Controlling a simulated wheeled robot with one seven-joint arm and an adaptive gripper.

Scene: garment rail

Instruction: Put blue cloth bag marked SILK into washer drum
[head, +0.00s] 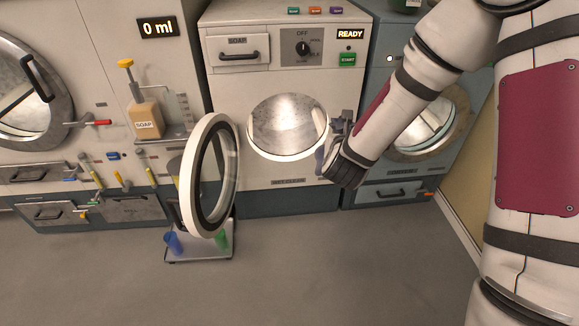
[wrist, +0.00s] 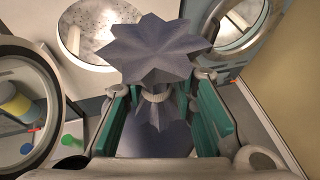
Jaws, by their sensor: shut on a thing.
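The blue-grey cloth bag (wrist: 155,48) is in my gripper (wrist: 158,97), between the green-lined fingers in the wrist view. Its gathered neck is pinched, and its star-shaped folds spread past the fingertips. No SILK lettering shows on the visible side. The washer drum (head: 288,125) is the open round hole in the white READY machine in the head view. It also shows at the upper left of the wrist view (wrist: 92,35). My gripper is in front of the machine, just right of the opening; the bag is outside the drum. In the head view my arm mostly hides the bag.
The washer's round door (head: 208,175) stands swung open to the left of the opening. A soap bottle (head: 146,118) stands on a shelf further left. A blue-grey machine (head: 395,192) is close on the right, by a wall. The floor (head: 340,270) in front is clear.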

